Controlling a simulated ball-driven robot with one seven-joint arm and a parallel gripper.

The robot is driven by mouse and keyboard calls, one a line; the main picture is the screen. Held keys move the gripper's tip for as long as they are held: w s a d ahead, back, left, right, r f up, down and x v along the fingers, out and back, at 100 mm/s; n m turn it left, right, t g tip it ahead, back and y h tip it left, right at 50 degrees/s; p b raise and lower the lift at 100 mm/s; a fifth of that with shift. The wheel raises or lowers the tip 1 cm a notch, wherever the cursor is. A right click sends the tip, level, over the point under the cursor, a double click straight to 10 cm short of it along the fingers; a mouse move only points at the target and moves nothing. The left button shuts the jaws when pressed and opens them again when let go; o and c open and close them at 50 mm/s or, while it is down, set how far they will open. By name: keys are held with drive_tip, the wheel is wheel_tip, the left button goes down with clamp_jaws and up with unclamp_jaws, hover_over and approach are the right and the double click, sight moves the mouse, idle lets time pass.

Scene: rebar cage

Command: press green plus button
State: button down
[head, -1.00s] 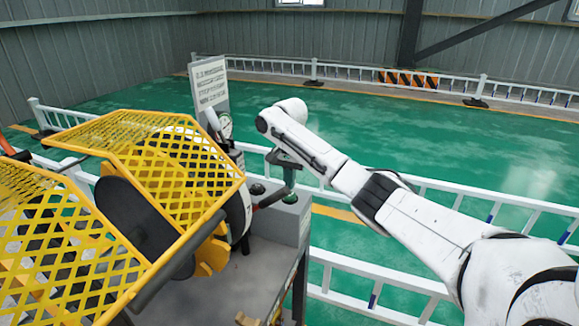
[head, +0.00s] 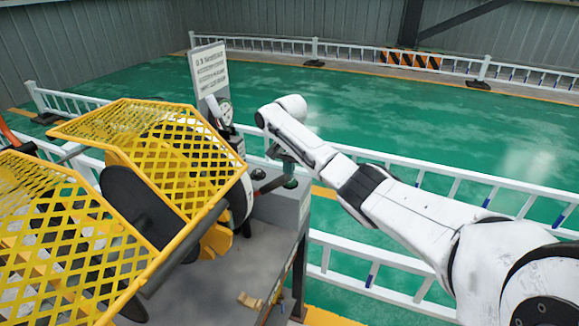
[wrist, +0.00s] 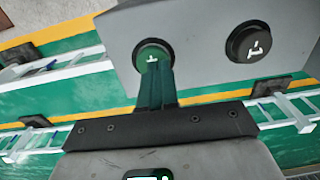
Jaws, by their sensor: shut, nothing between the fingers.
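The green button (wrist: 153,52) with a white mark sits on the grey control box (wrist: 205,30) in the wrist view. A black button (wrist: 248,42) with a white mark is to its right. My gripper (wrist: 154,70) is shut and empty. Its dark green fingertips overlap the lower edge of the green button in the picture; I cannot tell whether they touch it. In the head view my gripper (head: 288,174) is close above the control box (head: 286,207) and hides part of its top.
The yellow mesh guard (head: 150,140) of the machine stands left of the control box. White railing (head: 400,262) runs around the machine. Green floor beyond is open.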

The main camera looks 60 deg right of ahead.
drive_tip(key=shift+s+a+f+p, duration=0.2)
drive_tip(key=shift+f+p, duration=0.1)
drive_tip(key=shift+f, duration=0.15)
drive_tip(key=shift+s+a+f+p, duration=0.1)
drive_tip(key=shift+s+f+p, duration=0.15)
drive_tip(key=shift+f, duration=0.2)
drive_tip(key=r+p, duration=0.5)
drive_tip(key=shift+w+r, duration=0.1)
drive_tip(key=shift+w, duration=0.1)
wheel_tip(320, 180, up, 9)
drive_tip(key=b, duration=0.2)
drive_tip(key=shift+r, duration=0.2)
drive_tip(key=shift+d, duration=0.1)
idle(0.7)
